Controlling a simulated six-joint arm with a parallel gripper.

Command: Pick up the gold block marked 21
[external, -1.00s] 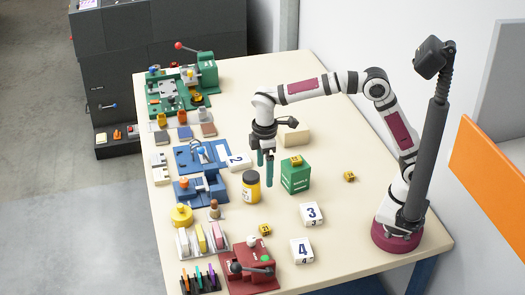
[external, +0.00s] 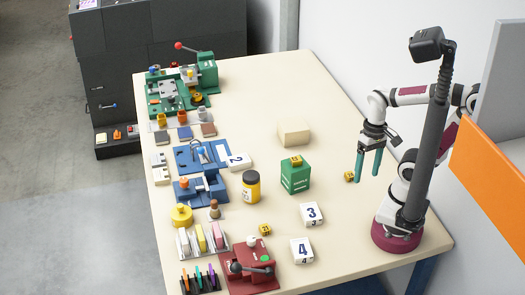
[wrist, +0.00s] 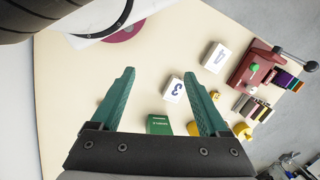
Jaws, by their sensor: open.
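Three small gold blocks with dark marks show in the external view; their numbers are too small to read. One gold block (external: 349,176) lies on the bare table beside my gripper's fingers. A second gold block (external: 265,230) lies left of the white blocks marked 3 and 4, and a third gold block (external: 295,160) is on top of the green box (external: 296,178). My gripper (external: 367,178) is open and empty, fingers pointing down, just right of the first block in the picture. In the wrist view, my gripper (wrist: 158,74) has bare table between its fingertips; I cannot make out the first block there.
White blocks marked 3 (external: 312,213) and 4 (external: 302,250) stand nearby. A yellow jar (external: 251,187), a tan block (external: 294,134) and a red vise (external: 250,268) are further off. The table's right half is mostly clear.

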